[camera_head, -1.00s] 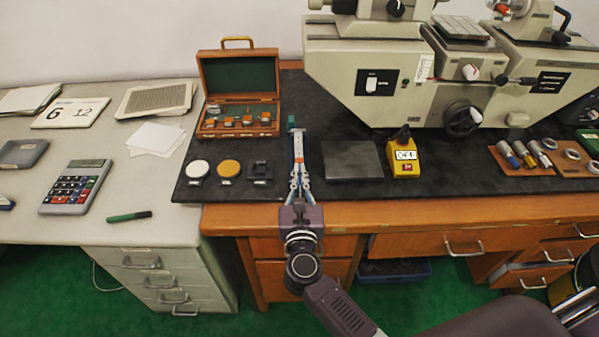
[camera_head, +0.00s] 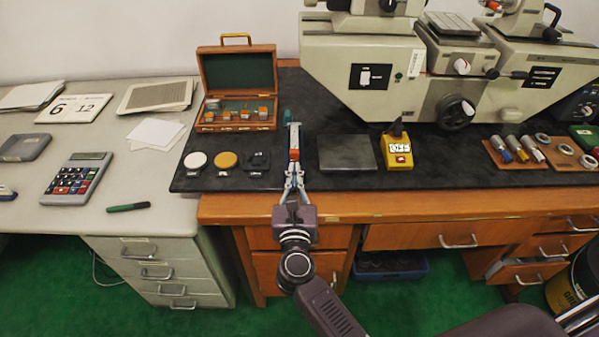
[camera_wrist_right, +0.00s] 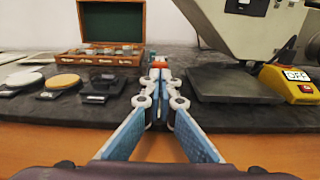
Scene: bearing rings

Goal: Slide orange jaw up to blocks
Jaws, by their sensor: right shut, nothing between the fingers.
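A narrow pale bar-like holder (camera_head: 293,135) lies on the dark mat, pointing away from me, with a teal end piece (camera_head: 288,115) at its far end. The small orange jaw (camera_head: 294,154) is at its near end; it also shows in the right wrist view (camera_wrist_right: 160,63). Any blocks in the holder are too small to tell apart. My right gripper (camera_head: 294,168) is shut and empty, its fingertips just on the near side of the orange jaw. The wrist view shows the fingertips (camera_wrist_right: 159,76) together; contact with the jaw is unclear. My left gripper is out of view.
An open wooden case (camera_head: 236,127) with small blocks stands back left. White (camera_head: 195,160) and yellow (camera_head: 226,160) discs and a dark square piece (camera_head: 257,160) lie left of the holder. A grey plate (camera_head: 347,153), yellow device (camera_head: 397,152) and large machine (camera_head: 375,75) are right.

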